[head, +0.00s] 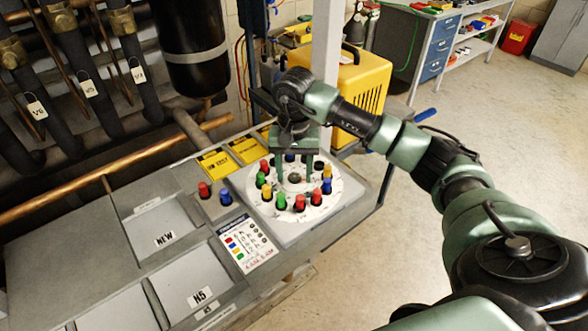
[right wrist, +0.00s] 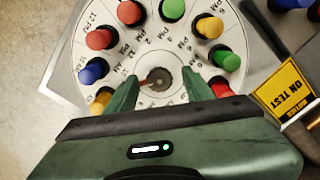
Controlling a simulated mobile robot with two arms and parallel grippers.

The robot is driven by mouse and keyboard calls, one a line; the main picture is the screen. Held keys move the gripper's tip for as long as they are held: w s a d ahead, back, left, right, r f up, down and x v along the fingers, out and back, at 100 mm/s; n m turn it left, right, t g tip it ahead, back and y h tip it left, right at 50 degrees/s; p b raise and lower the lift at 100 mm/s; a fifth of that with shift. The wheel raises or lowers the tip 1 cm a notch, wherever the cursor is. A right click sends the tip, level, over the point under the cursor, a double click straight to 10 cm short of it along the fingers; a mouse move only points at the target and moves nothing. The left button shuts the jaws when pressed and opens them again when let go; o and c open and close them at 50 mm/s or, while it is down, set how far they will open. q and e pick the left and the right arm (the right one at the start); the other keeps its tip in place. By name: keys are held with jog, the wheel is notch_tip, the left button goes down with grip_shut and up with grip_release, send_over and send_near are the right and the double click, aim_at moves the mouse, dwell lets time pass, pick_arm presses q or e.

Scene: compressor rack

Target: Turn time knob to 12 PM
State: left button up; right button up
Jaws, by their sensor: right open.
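The time dial (head: 330,202) is a white disc on the grey panel, with hour labels and a ring of coloured pegs around it. The time knob (right wrist: 158,80) is a dark round piece at the disc's centre with a reddish pointer directed left in the right wrist view; it also shows in the head view (head: 295,178). My right gripper (right wrist: 158,90) is open, its two green fingers either side of the knob, pointing down from above. Whether they touch it I cannot tell. In the head view my right gripper (head: 295,172) partly hides the disc's far side. My left gripper is out of view.
Pegs such as a red one (head: 299,202) and a blue one (head: 326,186) stand close around the knob. Loose red (head: 204,189) and blue (head: 225,196) pegs stand left of the dial. A legend card (head: 245,242) lies in front; a yellow case (head: 360,95) stands behind.

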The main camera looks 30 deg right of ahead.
jog(key=shift+s, duration=0.1)
grip_shut()
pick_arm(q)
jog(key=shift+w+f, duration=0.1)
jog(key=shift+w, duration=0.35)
pick_arm(e)
jog(key=shift+f, duration=0.1)
jog(key=shift+f+m+b, duration=0.1)
jog(key=shift+m+b, duration=0.85)
jog(key=shift+m, duration=0.25)
jog(key=m+b, duration=0.1)
jog(key=m, duration=0.1)
jog(key=shift+m, duration=0.3)
jog(key=m+b, duration=0.2)
jog(key=m, duration=0.1)
jog(key=shift+m, duration=0.3)
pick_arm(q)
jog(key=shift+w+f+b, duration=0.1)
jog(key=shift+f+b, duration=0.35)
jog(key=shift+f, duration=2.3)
pick_arm(e)
jog(key=shift+w+m, duration=0.2)
jog(key=shift+m, duration=1.6)
jog(key=shift+r, duration=0.2)
